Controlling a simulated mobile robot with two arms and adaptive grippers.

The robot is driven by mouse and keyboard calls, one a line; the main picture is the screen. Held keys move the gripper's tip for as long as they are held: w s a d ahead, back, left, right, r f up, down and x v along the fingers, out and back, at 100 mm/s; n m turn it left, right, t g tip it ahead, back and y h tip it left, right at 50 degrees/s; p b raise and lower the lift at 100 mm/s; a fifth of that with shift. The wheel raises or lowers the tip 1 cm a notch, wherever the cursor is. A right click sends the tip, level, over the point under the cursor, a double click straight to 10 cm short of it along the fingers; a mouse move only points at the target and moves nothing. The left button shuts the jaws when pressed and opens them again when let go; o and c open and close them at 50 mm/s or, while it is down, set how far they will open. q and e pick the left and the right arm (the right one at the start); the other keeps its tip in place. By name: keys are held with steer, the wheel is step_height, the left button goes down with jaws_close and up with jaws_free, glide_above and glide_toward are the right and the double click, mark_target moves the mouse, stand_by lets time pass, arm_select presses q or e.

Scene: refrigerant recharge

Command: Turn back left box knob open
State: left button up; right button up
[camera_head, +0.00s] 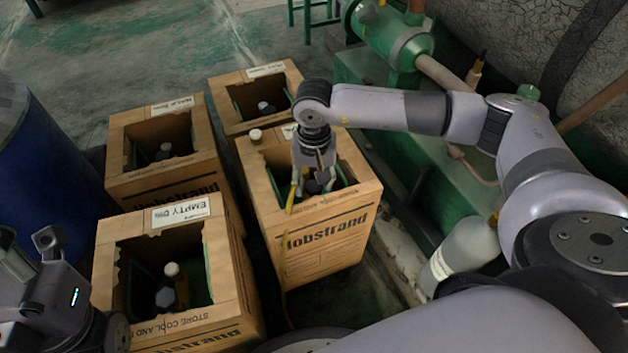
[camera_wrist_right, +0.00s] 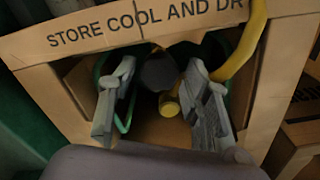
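The back left box (camera_head: 118,158) is an open cardboard box with a white label. Inside it, a dark cylinder top with a small pale knob (camera_head: 165,147) shows; whether the knob is open cannot be told. My right gripper (camera_head: 314,178) points down into the front right box (camera_head: 318,240), away from the back left box. In the right wrist view its two fingers (camera_wrist_right: 160,108) are apart, with a dark round valve part (camera_wrist_right: 159,72) and a yellow fitting (camera_wrist_right: 170,106) beyond and between them; contact is unclear. My left gripper (camera_head: 35,262) is partly in view at the lower left.
The front left box (camera_head: 218,235) is labelled EMPTY. The back right box (camera_head: 219,98) stands behind. A yellow hose (camera_head: 283,245) hangs over the front right box. A blue drum (camera_head: 40,180) stands at left, a grey bottle (camera_head: 462,255) and green machinery (camera_head: 365,70) at right.

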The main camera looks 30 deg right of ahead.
mark_target(314, 186)
steer(key=shift+o, duration=0.6)
steer(key=shift+r, duration=0.1)
step_height(314, 186, up, 12)
stand_by(0.4)
